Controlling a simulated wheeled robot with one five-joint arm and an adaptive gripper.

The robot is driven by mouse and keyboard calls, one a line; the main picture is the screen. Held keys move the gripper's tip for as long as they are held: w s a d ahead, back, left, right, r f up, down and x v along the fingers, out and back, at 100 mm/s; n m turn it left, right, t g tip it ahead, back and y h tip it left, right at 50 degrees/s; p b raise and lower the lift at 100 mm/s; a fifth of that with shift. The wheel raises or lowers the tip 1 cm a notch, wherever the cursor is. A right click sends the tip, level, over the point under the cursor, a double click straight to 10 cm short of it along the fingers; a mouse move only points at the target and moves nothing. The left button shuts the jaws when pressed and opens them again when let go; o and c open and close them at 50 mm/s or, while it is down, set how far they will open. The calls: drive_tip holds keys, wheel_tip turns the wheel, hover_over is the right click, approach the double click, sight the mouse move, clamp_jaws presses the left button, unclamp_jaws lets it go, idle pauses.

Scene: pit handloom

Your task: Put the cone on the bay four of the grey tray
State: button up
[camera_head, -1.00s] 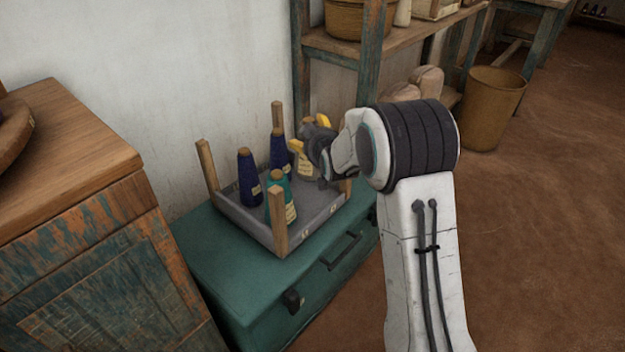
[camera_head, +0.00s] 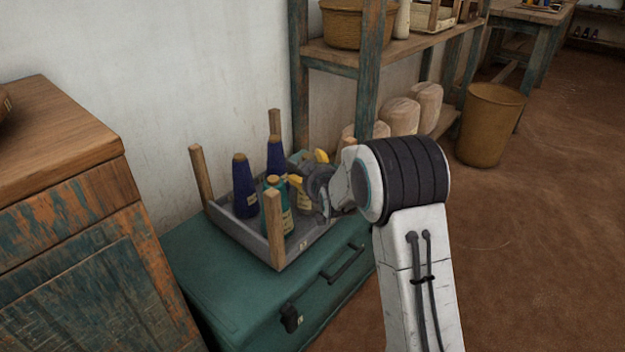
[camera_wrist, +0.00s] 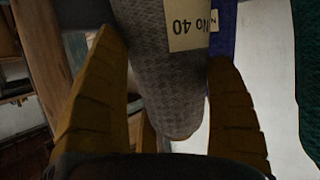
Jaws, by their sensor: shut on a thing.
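My gripper (camera_head: 308,169) is shut on a grey cone (camera_wrist: 160,65) with a cream "No 40" label, its yellow fingers on either side. In the head view the cone (camera_head: 304,199) is partly hidden by the gripper, at the right part of the grey tray (camera_head: 236,231). I cannot tell whether its base touches the tray floor. The tray has wooden corner posts. Two purple cones (camera_head: 244,188) (camera_head: 276,156) and a teal cone (camera_head: 286,219) stand in it, left of my gripper. The bay numbers are not readable.
The tray sits on a green trunk (camera_head: 225,290) against the white wall. A front wooden post (camera_head: 274,230) rises near the teal cone. A worn wooden cabinet (camera_head: 75,215) stands at left. Shelving (camera_head: 368,70) and a basket bin (camera_head: 490,125) stand at right, beside open floor.

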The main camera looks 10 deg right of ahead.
drive_tip(key=shift+f, duration=0.2)
drive_tip(key=o, duration=1.2)
drive_tip(key=shift+s, duration=0.1)
drive_tip(key=s+r+g+p, duration=0.2)
drive_tip(key=s+r+g, duration=0.1)
drive_tip(key=s, duration=1.1)
drive_tip(key=s+r+g+p, duration=0.3)
drive_tip(key=s+g, duration=0.1)
drive_tip(key=s, duration=1.1)
drive_tip(key=s+r+m+g+p, duration=0.1)
drive_tip(key=s+r+g+p, duration=0.2)
drive_tip(key=s, duration=1.1)
drive_tip(key=shift+s+a+g, duration=0.35)
drive_tip(key=shift+g, duration=0.35)
drive_tip(key=shift+r, duration=0.2)
